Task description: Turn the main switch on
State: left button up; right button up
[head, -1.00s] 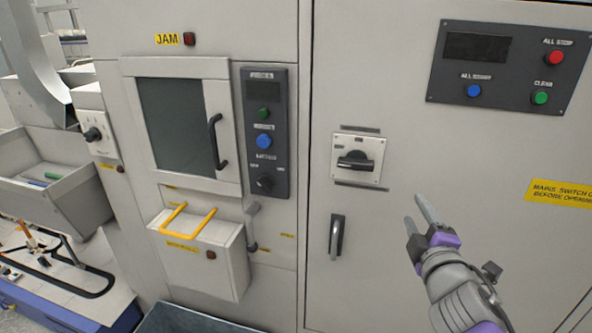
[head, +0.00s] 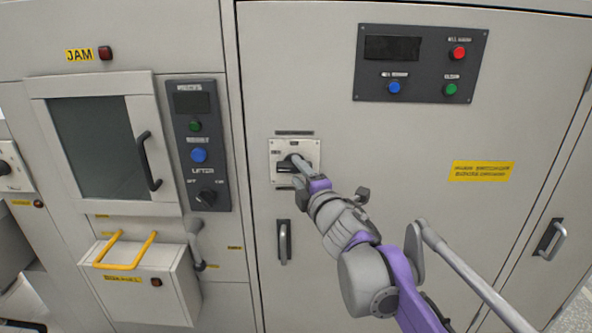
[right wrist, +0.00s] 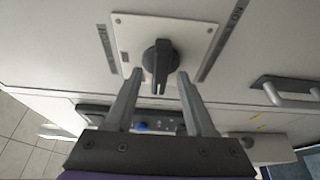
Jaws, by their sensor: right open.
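The main switch is a black rotary handle on a pale square plate (head: 311,151) on the large grey cabinet door. In the right wrist view the black handle (right wrist: 158,62) stands out from its plate (right wrist: 198,33), between dark label strips. My right gripper (right wrist: 156,75) is open, with one finger on each side of the handle's near end. I cannot tell whether the fingers touch it. In the head view my right gripper (head: 297,168) covers part of the switch. My left gripper is not in view.
A door handle (head: 284,242) sits just below the switch. A control panel (head: 181,150) with a knob is to the left, and a button panel (head: 420,85) is above right. A box with a yellow handle (head: 150,285) juts out at lower left.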

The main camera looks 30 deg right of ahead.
jog(key=shift+w+d, duration=0.1)
jog(key=shift+w, duration=0.7)
grip_shut()
